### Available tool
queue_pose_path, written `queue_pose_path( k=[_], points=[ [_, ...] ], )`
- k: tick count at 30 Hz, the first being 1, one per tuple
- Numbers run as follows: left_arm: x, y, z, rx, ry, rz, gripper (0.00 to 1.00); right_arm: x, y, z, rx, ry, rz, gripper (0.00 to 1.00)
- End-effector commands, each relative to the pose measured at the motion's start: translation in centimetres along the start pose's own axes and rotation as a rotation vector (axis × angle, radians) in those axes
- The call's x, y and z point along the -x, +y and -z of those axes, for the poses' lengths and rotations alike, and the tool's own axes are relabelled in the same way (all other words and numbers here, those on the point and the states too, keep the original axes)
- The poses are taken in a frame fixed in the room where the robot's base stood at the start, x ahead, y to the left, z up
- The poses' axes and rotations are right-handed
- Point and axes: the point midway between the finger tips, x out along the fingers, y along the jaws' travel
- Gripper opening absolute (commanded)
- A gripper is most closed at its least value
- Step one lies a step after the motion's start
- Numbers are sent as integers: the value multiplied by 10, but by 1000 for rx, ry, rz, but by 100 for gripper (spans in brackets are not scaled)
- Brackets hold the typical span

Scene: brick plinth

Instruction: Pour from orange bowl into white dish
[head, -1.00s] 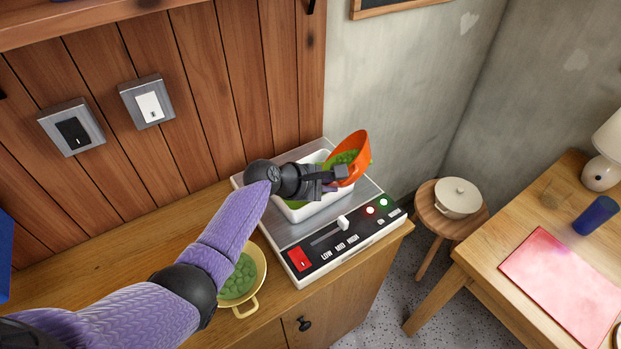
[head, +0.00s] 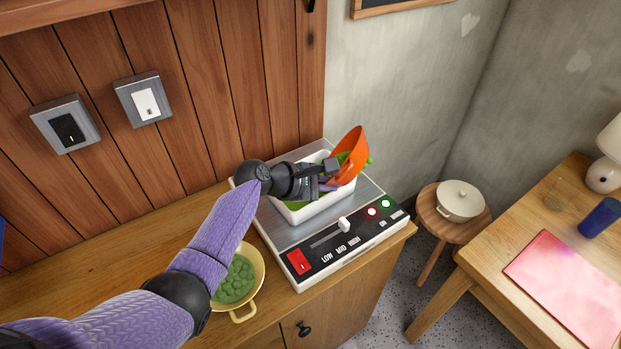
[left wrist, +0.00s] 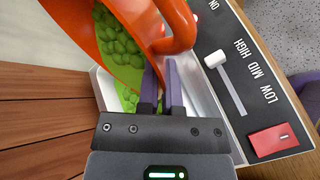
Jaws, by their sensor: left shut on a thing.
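The orange bowl (head: 352,152) is steeply tilted above the right end of the white dish (head: 306,212) in the head view. Green pieces also lie in the dish, and a few show at the bowl's right edge. The dish stands on the hotplate. My right gripper is not in view.
The hotplate (head: 290,236) has a slider, a red switch and lit lamps on its front. A yellow pan (head: 262,268) with green pieces stands at its left on the wooden counter. A stool with a lidded pot (head: 460,200) stands at the right, beside a table (head: 490,262).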

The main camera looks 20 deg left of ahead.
Motion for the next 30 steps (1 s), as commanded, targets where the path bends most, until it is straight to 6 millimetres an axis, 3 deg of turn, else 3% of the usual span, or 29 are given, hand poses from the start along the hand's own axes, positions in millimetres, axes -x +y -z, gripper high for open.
queue_pose_path(
  k=[30],
  points=[
    [4,4,1,65,-81,-21,0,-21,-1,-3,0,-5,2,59]
  ],
)
